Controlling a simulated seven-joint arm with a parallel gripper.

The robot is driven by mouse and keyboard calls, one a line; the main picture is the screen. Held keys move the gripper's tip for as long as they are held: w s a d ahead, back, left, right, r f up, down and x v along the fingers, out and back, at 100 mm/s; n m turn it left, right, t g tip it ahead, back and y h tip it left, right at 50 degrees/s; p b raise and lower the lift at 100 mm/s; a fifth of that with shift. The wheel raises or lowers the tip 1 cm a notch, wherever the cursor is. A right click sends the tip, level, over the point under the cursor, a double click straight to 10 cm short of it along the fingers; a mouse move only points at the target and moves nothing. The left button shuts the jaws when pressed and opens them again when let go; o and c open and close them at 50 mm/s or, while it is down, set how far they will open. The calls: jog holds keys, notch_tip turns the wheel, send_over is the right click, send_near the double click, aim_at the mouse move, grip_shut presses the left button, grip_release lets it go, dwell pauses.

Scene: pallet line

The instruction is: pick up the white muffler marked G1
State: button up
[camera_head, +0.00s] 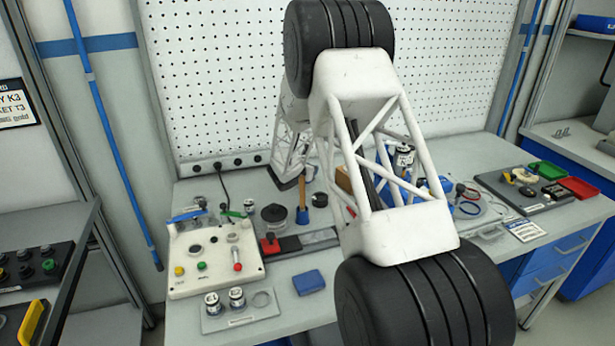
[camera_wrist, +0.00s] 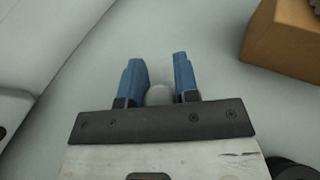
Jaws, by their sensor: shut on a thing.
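In the wrist view, my gripper (camera_wrist: 160,78) has two blue fingers closed on a small, rounded, whitish piece (camera_wrist: 159,95), taken to be the white muffler. Only its pale rounded end shows between the fingers, and no G1 mark can be read. A plain pale grey surface lies beyond the fingers; I cannot tell whether the piece touches it. In the head view, my own white lattice arm covers the middle of the bench, so the grip cannot be made out there.
A brown box (camera_wrist: 288,42) stands right of the fingers in the wrist view. In the head view, the bench holds a control box (camera_head: 215,268), labelled cylinders (camera_head: 237,297) on a plate, a blue block (camera_head: 308,282), and a dark tray (camera_head: 520,190) at right. A pegboard (camera_head: 215,80) stands behind.

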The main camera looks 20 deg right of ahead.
jog(key=shift+r, duration=0.1)
notch_tip(320, 180, up, 10)
dwell(0.8)
jog(key=shift+a, duration=0.15)
dwell(0.4)
